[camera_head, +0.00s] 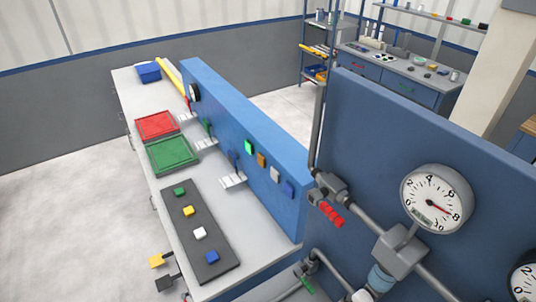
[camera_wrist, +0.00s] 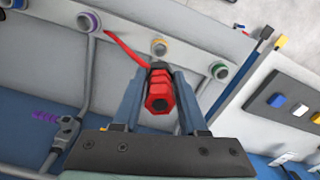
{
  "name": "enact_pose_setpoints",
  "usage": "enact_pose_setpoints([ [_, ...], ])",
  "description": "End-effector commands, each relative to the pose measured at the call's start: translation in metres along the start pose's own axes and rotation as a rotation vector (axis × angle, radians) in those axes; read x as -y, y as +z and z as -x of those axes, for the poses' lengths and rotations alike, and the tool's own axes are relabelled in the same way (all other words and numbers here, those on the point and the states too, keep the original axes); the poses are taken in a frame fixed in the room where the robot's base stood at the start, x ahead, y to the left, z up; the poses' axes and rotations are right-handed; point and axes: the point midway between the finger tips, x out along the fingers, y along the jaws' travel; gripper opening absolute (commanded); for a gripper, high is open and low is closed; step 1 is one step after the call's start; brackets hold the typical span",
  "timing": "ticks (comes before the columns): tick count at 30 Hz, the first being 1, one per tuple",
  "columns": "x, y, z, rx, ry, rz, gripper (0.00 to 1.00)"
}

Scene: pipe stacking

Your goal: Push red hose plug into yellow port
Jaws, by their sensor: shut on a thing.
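The red hose plug (camera_wrist: 158,95) is between the two fingers of my gripper (camera_wrist: 158,76) in the wrist view. My gripper is shut on it, with its hexagonal end facing the camera. A thin red hose (camera_wrist: 125,49) runs from the plug to the upper left. The yellow port (camera_wrist: 160,47), a round fitting with a yellow-orange ring, is on a pale grey rail just beyond the plug. A gap shows between plug and port in this view; their depth offset is hard to tell. My gripper and the plug do not show in the head view.
A purple-ringed port (camera_wrist: 88,22) is left of the yellow one and a green-ringed port (camera_wrist: 221,71) right. Grey pipe (camera_wrist: 85,85) runs at the left. In the head view, a workbench has a red tray (camera_head: 157,125), a green tray (camera_head: 172,153) and a blue panel (camera_head: 245,130).

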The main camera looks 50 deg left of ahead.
Motion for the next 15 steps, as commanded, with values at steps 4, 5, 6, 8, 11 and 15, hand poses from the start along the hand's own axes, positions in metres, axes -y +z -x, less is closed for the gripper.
enact_pose_setpoints([
  [4,0.000,0.000,-0.023,0.000,0.000,-0.001,0.00],
  [5,0.000,0.000,-0.027,0.000,0.000,-0.001,0.00],
  [6,0.000,0.000,-0.033,0.000,0.000,-0.001,0.00],
  [8,0.000,0.000,-0.041,0.000,0.000,0.000,0.00],
  [11,0.000,0.000,-0.054,0.000,0.000,0.000,0.00],
  [15,0.000,0.000,-0.070,0.000,0.000,0.000,0.00],
])
